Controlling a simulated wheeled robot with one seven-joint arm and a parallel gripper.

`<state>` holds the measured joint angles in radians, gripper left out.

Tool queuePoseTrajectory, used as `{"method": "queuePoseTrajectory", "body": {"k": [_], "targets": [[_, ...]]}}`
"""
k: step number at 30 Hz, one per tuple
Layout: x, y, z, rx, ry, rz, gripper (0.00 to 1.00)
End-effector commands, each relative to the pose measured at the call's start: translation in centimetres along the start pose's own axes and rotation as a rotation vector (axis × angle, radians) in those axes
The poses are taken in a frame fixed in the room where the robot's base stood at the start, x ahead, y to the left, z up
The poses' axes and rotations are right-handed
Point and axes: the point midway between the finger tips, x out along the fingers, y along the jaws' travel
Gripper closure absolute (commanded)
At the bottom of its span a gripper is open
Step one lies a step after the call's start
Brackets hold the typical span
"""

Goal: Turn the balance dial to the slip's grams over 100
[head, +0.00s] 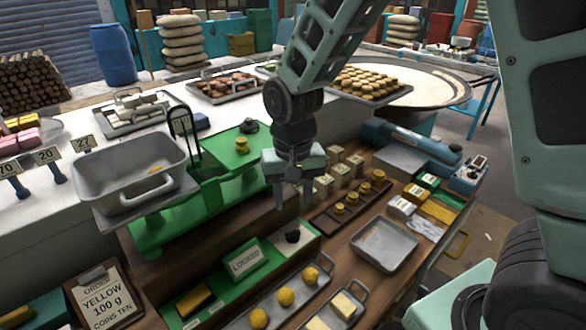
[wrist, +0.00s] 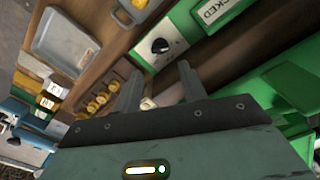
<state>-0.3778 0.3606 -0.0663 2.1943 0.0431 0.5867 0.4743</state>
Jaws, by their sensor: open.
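The balance dial (head: 292,236) is a small black knob on a pale plate at the front right of the green balance (head: 218,205). The wrist view also shows the dial (wrist: 160,45), with a white mark on it. The order slip (head: 104,300) on a clipboard at the lower left reads "ORDER YELLOW 100 g COINS TEN". A plate on the balance (head: 246,262) reads "LOCKED". My gripper (head: 292,204) is open and empty, fingers pointing down, above and behind the dial. In the wrist view the dial shows just beyond the gap between the fingertips (wrist: 158,74).
A grey pan (head: 155,175) sits on the balance's left side. A small weight (head: 241,145) is on its right side. A rack of brass weights (head: 345,205) and an empty grey tray (head: 384,246) stand to the right. A tray of yellow balls (head: 284,297) is in front.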

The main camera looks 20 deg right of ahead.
Motion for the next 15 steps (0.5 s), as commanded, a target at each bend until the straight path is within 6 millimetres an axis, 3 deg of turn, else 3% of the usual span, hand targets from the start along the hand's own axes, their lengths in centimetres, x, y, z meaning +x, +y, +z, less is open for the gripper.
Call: {"method": "queuePoseTrajectory", "body": {"k": [6,15], "targets": [[-4.6,0.0,-0.1,-0.002,0.005,-0.003,0.58],[-7.5,0.0,0.0,-0.001,0.001,0.0,0.58]]}}
